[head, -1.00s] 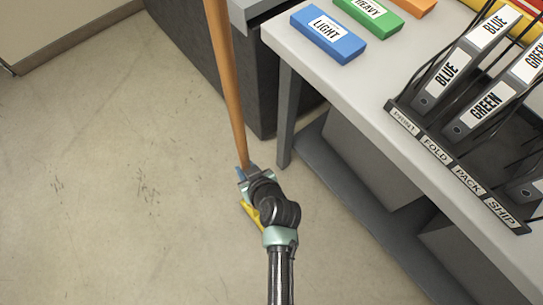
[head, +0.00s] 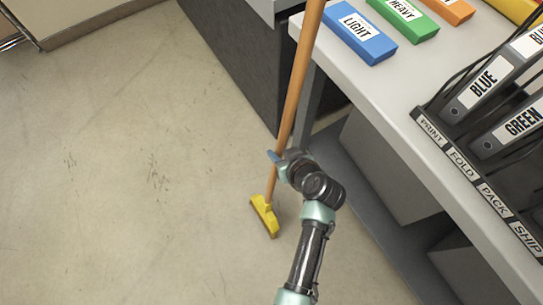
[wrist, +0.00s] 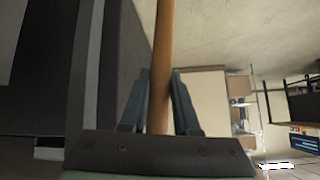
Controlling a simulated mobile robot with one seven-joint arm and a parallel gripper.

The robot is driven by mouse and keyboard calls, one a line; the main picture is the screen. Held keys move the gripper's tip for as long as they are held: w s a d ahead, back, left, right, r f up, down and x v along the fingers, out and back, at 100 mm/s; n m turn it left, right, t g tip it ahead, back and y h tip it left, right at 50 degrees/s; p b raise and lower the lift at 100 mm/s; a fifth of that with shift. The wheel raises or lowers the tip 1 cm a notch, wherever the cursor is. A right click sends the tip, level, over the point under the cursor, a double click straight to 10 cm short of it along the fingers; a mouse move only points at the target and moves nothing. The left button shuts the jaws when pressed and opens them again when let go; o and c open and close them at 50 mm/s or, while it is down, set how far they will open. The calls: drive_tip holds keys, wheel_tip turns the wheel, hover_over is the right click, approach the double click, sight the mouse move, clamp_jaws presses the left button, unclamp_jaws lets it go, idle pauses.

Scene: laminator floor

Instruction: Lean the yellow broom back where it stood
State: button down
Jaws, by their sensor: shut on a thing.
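The yellow broom has a wooden handle (head: 299,75) and a yellow head (head: 265,214). It stands nearly upright in the head view, its top leaning a little right and running out of the picture. The broom head is low over the floor; I cannot tell whether it touches. My gripper (head: 279,157) is shut on the lower part of the handle. In the wrist view the handle (wrist: 162,60) passes between the two fingers of my gripper (wrist: 159,90). The spot where the broom stood is not marked in view.
A light worktable (head: 400,105) stands on the right, with blue (head: 355,33) and green (head: 405,17) blocks and a binder rack (head: 480,180). A dark grey cabinet (head: 237,65) is behind the handle. The floor (head: 120,170) on the left is clear.

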drive_tip(key=w+d+b, duration=0.3)
drive_tip(key=d+b, duration=0.1)
drive_tip(key=d, duration=0.1)
drive_tip(key=shift+w+f+m+y, duration=0.3)
drive_tip(key=shift+w+f+y, duration=0.1)
drive_tip(key=shift+w+d, duration=0.25)
drive_tip(key=shift+d, duration=0.1)
idle(0.4)
drive_tip(key=shift+w+d+b, duration=0.3)
drive_tip(key=shift+d+b, duration=0.1)
drive_tip(key=shift+b, duration=0.15)
drive_tip(key=shift+w+d, duration=0.1)
drive_tip(key=shift+d, duration=0.1)
drive_tip(key=shift+w+d+b, duration=0.15)
drive_tip(key=shift+d+b, duration=0.05)
drive_tip(key=shift+b, duration=0.1)
drive_tip(key=c, duration=0.6)
unclamp_jaws()
drive_tip(key=shift+o, duration=0.2)
drive_tip(key=shift+f+g, duration=0.1)
drive_tip(key=shift+g, duration=0.2)
